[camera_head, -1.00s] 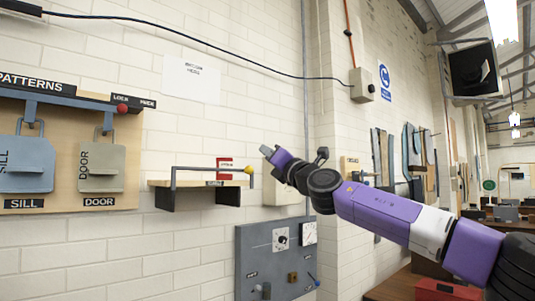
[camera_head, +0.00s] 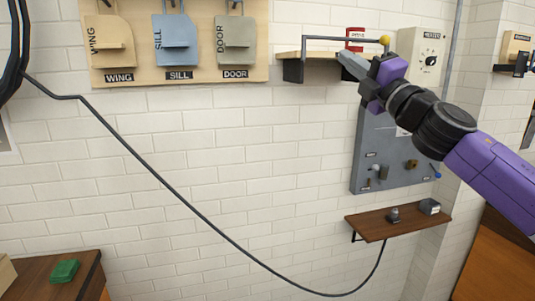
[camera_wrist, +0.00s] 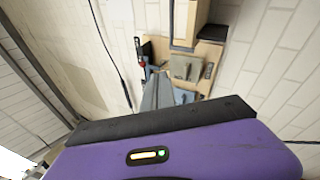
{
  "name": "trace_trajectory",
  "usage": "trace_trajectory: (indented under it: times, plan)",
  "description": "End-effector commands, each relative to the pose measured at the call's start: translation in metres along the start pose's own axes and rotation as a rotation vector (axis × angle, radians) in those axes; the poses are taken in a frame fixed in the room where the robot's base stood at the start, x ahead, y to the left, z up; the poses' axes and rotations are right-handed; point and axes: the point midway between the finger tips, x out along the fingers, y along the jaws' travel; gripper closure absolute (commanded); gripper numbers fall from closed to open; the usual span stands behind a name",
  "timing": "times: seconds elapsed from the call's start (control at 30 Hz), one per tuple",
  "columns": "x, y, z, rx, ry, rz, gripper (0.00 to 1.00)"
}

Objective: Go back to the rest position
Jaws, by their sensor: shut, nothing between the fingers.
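My gripper (camera_head: 350,62) is at the end of my purple and black arm, in the upper right of the head view. Its grey fingers are shut and empty, pointing left in front of the small wooden shelf (camera_head: 292,56). I cannot tell whether they touch the shelf or its rail. In the wrist view, the grey fingers (camera_wrist: 158,92) point up the picture towards the board with hanging patterns, and my purple wrist housing fills the bottom.
The pattern board (camera_head: 255,20) holds wing, sill and door patterns at the upper left. A grey panel (camera_head: 390,170) hangs below my arm, with a brown wall shelf (camera_head: 385,229) under it. A black cable (camera_head: 150,165) crosses the wall. A bench (camera_head: 90,275) with a green item stands lower left.

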Motion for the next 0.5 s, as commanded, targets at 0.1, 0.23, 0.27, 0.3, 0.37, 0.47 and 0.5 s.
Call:
trace_trajectory:
  times: [0.1,0.23,0.27,0.3,0.37,0.47,0.5]
  plan:
    - [-0.021,-0.017,-0.038,0.216,0.021,0.052,1.0]
    - [-0.046,-0.029,-0.068,0.423,0.029,0.105,1.0]
    - [-0.052,-0.032,-0.074,0.468,0.028,0.117,1.0]
    - [-0.06,-0.035,-0.081,0.528,0.027,0.133,1.0]
    - [-0.074,-0.041,-0.091,0.614,0.023,0.157,1.0]
    - [-0.098,-0.051,-0.106,0.754,0.008,0.194,1.0]
    - [-0.108,-0.055,-0.111,0.805,0.001,0.209,1.0]
